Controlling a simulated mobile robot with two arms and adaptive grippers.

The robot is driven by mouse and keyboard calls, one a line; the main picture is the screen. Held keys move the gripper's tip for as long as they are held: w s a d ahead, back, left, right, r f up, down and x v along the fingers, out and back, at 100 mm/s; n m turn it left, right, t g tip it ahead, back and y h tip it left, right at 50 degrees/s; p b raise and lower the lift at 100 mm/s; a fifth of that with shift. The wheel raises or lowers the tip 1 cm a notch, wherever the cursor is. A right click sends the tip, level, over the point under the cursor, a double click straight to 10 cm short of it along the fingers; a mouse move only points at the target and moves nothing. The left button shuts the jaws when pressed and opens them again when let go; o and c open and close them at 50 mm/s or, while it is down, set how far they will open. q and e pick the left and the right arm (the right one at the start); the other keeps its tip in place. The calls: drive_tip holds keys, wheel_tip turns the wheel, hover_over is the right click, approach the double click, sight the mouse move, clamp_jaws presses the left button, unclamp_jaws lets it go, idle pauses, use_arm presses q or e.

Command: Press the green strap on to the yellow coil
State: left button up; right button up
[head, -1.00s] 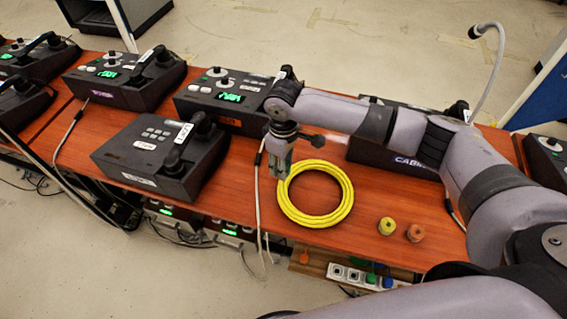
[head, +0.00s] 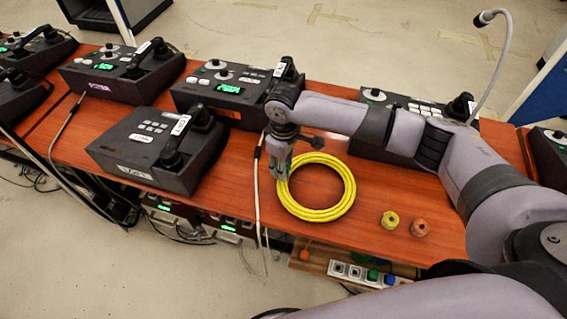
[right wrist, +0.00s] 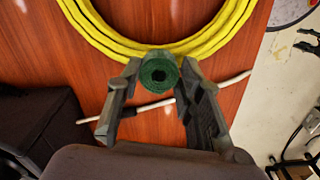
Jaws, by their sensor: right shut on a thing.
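The yellow coil (head: 338,212) lies flat on the red-brown table as a ring, and part of it shows in the right wrist view (right wrist: 216,42). My right gripper (head: 281,178) is at the coil's left side in the head view. In the right wrist view its fingers (right wrist: 158,78) are shut on the green strap (right wrist: 158,66), a small dark green roll with a hole in its middle. The strap overlaps the coil's edge in that view; I cannot tell whether they touch. The strap is not clear in the head view. My left gripper is not in view.
A yellow spool (head: 390,220) and an orange spool (head: 420,228) stand right of the coil. Dark phone consoles (head: 158,150) fill the left and back of the table. A pale cable (head: 257,190) runs over the front edge just left of the coil.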

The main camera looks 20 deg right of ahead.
drive_tip(key=shift+s+f, duration=0.1)
drive_tip(key=shift+f, duration=0.3)
idle(0.8)
drive_tip(key=o, duration=0.9)
drive_tip(key=shift+o, duration=0.2)
drive_tip(key=o, duration=0.4)
drive_tip(key=shift+r, duration=0.1)
wheel_tip(320, 180, up, 7)
drive_tip(key=p, duration=0.8)
